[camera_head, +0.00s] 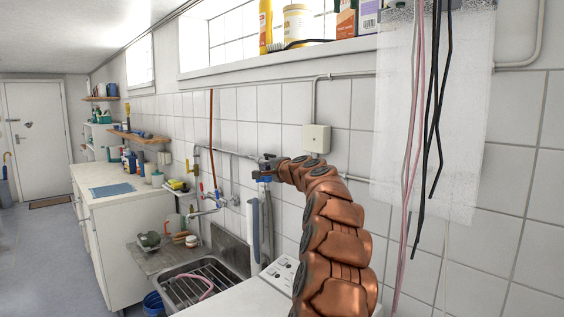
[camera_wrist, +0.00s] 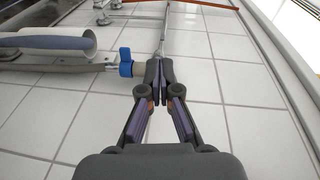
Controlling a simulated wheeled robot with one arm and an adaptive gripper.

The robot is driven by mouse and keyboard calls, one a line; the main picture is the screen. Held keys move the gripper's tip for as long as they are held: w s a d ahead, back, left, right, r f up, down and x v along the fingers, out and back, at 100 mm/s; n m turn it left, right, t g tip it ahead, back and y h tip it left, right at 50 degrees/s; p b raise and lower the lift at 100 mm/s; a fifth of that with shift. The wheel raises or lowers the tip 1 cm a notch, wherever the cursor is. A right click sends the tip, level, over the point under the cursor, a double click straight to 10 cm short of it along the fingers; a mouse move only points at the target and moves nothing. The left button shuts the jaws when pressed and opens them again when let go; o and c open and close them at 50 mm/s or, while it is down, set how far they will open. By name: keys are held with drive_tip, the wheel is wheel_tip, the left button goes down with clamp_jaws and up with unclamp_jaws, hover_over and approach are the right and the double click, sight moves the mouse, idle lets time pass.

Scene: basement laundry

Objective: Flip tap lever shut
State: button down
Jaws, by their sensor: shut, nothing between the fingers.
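The tap lever (camera_wrist: 125,62) is a small blue handle on a metal tap, left of my gripper in the wrist view. It lies across the line of the tap's pipe in that picture. My gripper (camera_wrist: 158,72) is shut and empty, its fingertips just right of the lever; I cannot tell whether they touch it. In the head view my gripper (camera_head: 265,164) is small and dark at the end of my copper arm, by the tiled wall. A bit of blue (camera_head: 264,179) shows just below it, partly hidden, and looks like the lever.
A pipe runs along the tiled wall, with a junction box (camera_head: 316,138) above my arm. Cables and a translucent sheet (camera_head: 425,110) hang at right. A sink (camera_head: 195,280) and white counter (camera_head: 120,184) are at left.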

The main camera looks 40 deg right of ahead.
drive_tip(key=s+d+m+h, duration=0.2)
drive_tip(key=s+d+h, duration=0.1)
drive_tip(key=d, duration=0.6)
drive_tip(key=shift+s+d+r+m, duration=0.25)
drive_tip(key=shift+d+r+m, duration=0.15)
drive_tip(key=shift+r, duration=0.05)
drive_tip(key=shift+w, duration=0.1)
drive_tip(key=p+x, duration=0.9)
drive_tip(key=p, duration=0.2)
drive_tip(key=shift+w+d, duration=0.15)
drive_tip(key=shift+w, duration=0.25)
drive_tip(key=shift+r, duration=0.15)
